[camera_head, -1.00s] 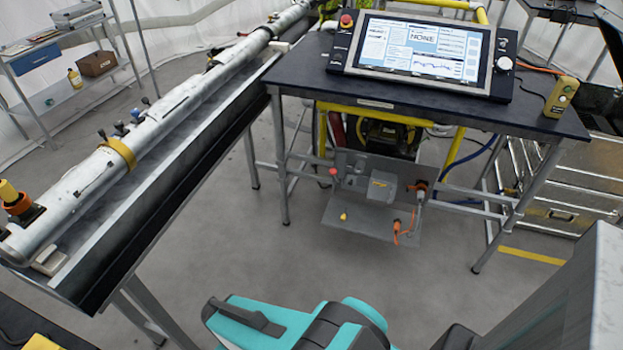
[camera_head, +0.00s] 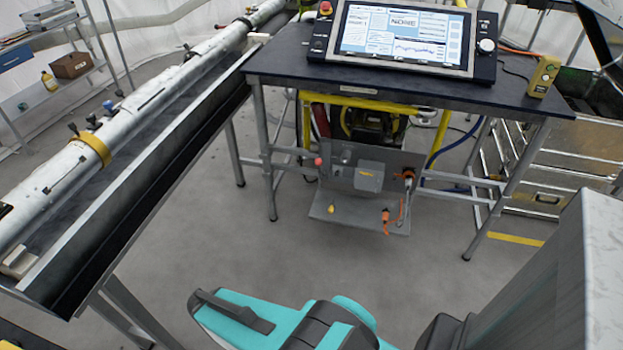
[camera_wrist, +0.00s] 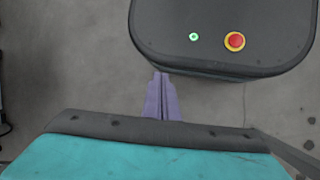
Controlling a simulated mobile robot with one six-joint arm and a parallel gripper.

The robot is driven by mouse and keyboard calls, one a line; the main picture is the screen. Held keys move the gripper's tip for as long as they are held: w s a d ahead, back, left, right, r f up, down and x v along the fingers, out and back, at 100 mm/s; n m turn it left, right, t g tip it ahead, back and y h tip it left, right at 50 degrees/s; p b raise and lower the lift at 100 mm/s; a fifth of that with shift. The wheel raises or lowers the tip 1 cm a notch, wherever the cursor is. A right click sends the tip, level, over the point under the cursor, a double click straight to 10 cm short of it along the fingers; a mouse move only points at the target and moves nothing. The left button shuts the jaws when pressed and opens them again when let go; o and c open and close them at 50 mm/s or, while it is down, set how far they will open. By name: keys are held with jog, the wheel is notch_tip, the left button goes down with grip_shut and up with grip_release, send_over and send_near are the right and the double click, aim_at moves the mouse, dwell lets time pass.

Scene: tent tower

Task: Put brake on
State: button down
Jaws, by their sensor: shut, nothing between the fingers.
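No part is clearly recognisable as the brake. A grey box unit (camera_head: 369,177) with a shelf-like plate sits low under the dark table. It carries a red knob (camera_head: 318,162), a small yellow knob (camera_head: 331,209) and orange-and-black plugs (camera_head: 407,178); which of these, if any, is the brake I cannot tell. My gripper (camera_wrist: 161,75) shows in the wrist view as two purple fingers, shut together and empty, pointing down over grey floor. In the head view only my teal arm shows at the bottom; the fingers are hidden. My arm is well apart from the unit.
The dark table (camera_head: 290,68) bears a control console (camera_head: 403,38) and a yellow handheld box (camera_head: 544,76). A long silver tube (camera_head: 137,110) lies in a trough (camera_head: 130,214) along the left. Metal cases (camera_head: 530,160) stand right. The floor between is clear.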

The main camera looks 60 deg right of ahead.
jog(key=w+d+f+m+h+b, duration=0.1)
jog(key=w+d+h+b, duration=0.3)
jog(key=d, duration=0.5)
jog(key=w+d+f+h+b, duration=0.1)
jog(key=w+d+h+b, duration=0.1)
jog(key=w+d+b, duration=0.5)
jog(key=d+m+h+b, duration=0.1)
jog(key=d+h+b, duration=0.2)
jog(key=d, duration=0.8)
jog(key=w+d+r+m+h+b, duration=0.1)
jog(key=w+d+r+h+b, duration=0.3)
jog(key=d+r+b, duration=0.3)
jog(key=w+d+r+m+h+b, duration=0.2)
jog(key=d+r+h+b, duration=0.4)
jog(key=d+b, duration=0.4)
jog(key=shift+w+d+r+h, duration=0.4)
jog(key=shift+w+d+h, duration=0.35)
jog(key=shift+d, duration=1.1)
jog(key=b+x, duration=0.4)
jog(key=x, duration=1)
jog(key=shift+f, duration=0.25)
jog(key=shift+d+r+y, duration=0.2)
jog(key=shift+y, duration=0.05)
